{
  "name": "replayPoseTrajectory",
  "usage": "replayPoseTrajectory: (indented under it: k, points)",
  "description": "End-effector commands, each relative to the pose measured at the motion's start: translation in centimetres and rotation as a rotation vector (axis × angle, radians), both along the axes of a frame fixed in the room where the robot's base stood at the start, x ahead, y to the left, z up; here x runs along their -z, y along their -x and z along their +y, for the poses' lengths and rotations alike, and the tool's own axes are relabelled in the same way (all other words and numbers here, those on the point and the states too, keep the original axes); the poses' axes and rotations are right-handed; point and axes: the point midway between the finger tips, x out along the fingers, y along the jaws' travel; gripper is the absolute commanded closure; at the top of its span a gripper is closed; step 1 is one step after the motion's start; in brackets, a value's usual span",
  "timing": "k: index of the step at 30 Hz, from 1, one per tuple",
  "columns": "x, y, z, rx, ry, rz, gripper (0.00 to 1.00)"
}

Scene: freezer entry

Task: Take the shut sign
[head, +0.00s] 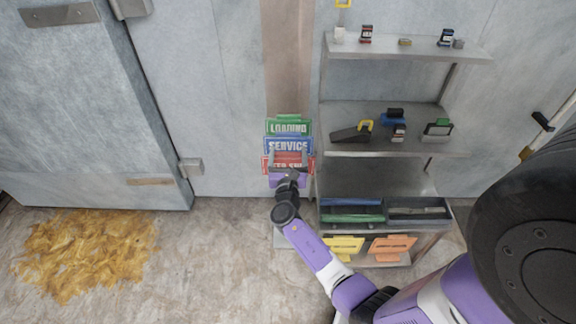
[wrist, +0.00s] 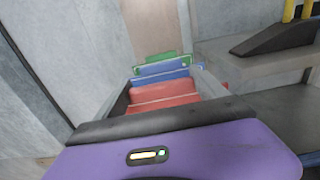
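A red sign (head: 267,163) stands lowest and nearest in a stack of signs by the wall, its lettering partly hidden behind my gripper. The end of its wording seems to read "SHUT". It also shows in the wrist view (wrist: 165,95). My gripper (head: 288,157) is in front of it, with its two fingers spread apart and pointing at the sign. In the wrist view my gripper (wrist: 165,85) has the red sign showing between the fingers. I cannot tell whether they touch it.
A blue "SERVICE" sign (head: 288,146) and a green "LOADING" sign (head: 289,126) stand just behind. A metal shelf unit (head: 340,110) with small items is close at right. A yellow-brown patch (head: 85,250) covers the floor by the freezer door (head: 85,110).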

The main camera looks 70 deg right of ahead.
Motion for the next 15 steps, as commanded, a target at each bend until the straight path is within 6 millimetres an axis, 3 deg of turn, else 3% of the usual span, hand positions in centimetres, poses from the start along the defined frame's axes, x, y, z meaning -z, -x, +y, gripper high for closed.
replayPoseTrajectory:
  k: [1, 5, 15]
  points:
    - [0.01, 0.01, 0.01, 0.000, 0.000, 0.000, 0.51]
    - [-0.03, 0.00, 0.00, 0.000, 0.000, 0.000, 0.74]
    - [-0.54, 0.00, 0.01, 0.000, 0.000, -0.001, 0.74]
